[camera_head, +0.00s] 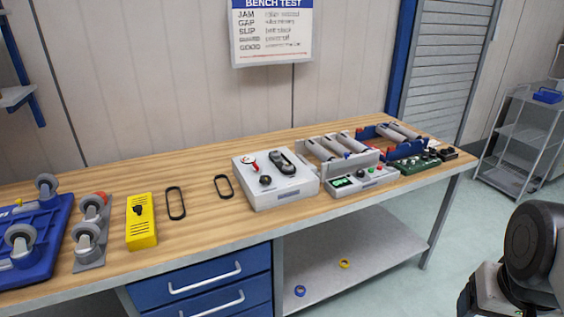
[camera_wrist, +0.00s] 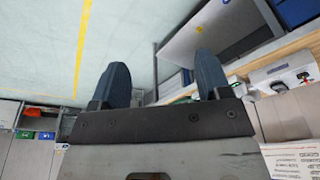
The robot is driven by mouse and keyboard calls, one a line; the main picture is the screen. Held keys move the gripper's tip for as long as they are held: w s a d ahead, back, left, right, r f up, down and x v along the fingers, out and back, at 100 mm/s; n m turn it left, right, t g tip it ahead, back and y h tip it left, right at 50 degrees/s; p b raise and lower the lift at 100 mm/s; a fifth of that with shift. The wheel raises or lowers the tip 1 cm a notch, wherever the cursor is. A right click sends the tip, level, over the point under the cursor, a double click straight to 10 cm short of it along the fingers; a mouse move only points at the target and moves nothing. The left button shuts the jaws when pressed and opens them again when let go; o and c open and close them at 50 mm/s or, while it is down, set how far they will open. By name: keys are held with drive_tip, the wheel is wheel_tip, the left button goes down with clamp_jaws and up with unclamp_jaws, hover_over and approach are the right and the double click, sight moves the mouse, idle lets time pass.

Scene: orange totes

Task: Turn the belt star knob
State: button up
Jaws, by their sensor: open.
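A light grey box (camera_head: 285,195) stands on the bench at the middle of the head view. On its top are a small dark knob (camera_head: 265,180), a red-and-white part (camera_head: 249,161) and a black belt-like loop (camera_head: 286,161). The dark knob looks like the star knob, but its lobes are too small to tell. A similar grey box (camera_wrist: 284,75) shows at the right of the wrist view. My gripper (camera_wrist: 160,64) is open with nothing between its two blue-grey fingers, in the air away from the bench top. The fingertips are not seen in the head view.
A yellow box (camera_head: 142,235) with a black knob and two black loops (camera_head: 176,203) lie left. Grey rollers in frames (camera_head: 338,146) and a control box (camera_head: 362,182) stand right. A blue caster unit (camera_head: 35,240) is far left. A wire cart (camera_head: 518,140) stands beyond the bench.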

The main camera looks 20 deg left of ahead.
drive_tip(key=w+a+r+n, duration=0.1)
drive_tip(key=w+a+r, duration=0.25)
drive_tip(key=w, duration=0.45)
drive_tip(key=w+a+r+n, duration=0.2)
drive_tip(key=w+a, duration=0.3)
drive_tip(key=w, duration=0.4)
drive_tip(key=n+g, duration=0.3)
drive_tip(key=n, duration=0.3)
hover_over(265, 178)
wheel_tip(265, 178, down, 14)
drive_tip(key=shift+d+f, duration=0.1)
drive_tip(key=shift+f, duration=0.1)
drive_tip(key=shift+f, duration=0.15)
drive_tip(key=shift+f, duration=3.85)
